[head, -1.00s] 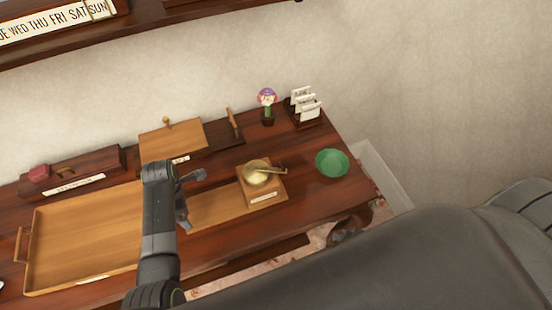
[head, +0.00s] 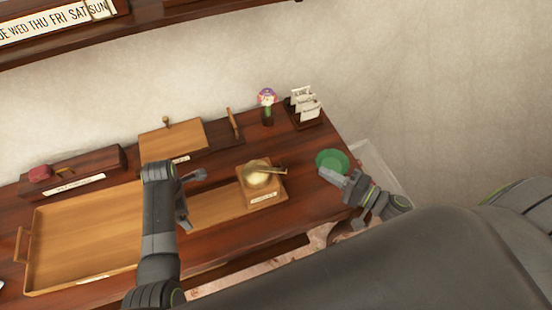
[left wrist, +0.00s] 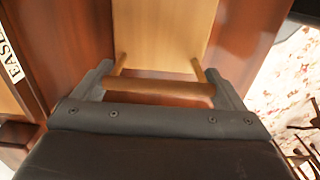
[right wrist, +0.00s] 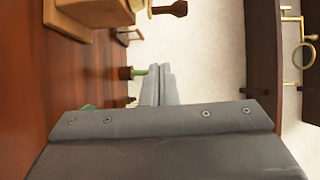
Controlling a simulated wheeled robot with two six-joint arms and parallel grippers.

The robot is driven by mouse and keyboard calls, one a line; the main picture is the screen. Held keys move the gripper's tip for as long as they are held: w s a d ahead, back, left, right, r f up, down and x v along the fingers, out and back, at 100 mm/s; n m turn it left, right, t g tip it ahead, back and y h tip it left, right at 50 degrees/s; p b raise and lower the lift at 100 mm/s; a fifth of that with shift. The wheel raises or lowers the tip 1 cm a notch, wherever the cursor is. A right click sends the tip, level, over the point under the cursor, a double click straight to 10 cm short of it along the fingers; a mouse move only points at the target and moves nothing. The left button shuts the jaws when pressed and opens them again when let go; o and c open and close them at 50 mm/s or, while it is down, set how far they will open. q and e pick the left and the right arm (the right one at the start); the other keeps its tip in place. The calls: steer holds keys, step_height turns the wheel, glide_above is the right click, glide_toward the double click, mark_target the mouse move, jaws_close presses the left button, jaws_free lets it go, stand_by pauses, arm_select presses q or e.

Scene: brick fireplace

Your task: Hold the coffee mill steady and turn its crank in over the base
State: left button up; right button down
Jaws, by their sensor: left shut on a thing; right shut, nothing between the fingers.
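The coffee mill (head: 263,193) is a light wooden box with a brass dome (head: 257,178) and a short crank (head: 274,169) reaching right across its top. It stands at the right end of a long wooden board (head: 220,203). My left gripper (head: 187,196) is at the board's left end, shut on a round wooden handle bar (left wrist: 160,89) on two posts. My right gripper (head: 325,173) is shut and empty, right of the mill and apart from it, in front of the green bowl. In the right wrist view its closed fingers (right wrist: 160,78) touch nothing visible.
The green bowl (head: 333,158) is partly covered by my right gripper. A flower in a dark pot (head: 267,112) and a card rack (head: 303,110) stand behind. A wooden tray (head: 85,275) lies left. The table's front edge is close.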

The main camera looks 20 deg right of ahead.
steer(key=w+a+r, duration=0.2)
steer(key=w+a, duration=0.3)
steer(key=w, duration=0.5)
steer(key=shift+t, duration=0.3)
steer(key=s+a, duration=0.1)
steer(key=s, duration=0.1)
steer(key=s+a, duration=0.1)
steer(key=shift+s+a, duration=0.1)
steer(key=shift+s, duration=0.25)
steer(key=shift+f, duration=0.1)
steer(key=shift+s+a+m+t+h, duration=0.3)
steer(key=shift+s+m+t+h, duration=0.3)
steer(key=shift+m+h, duration=0.15)
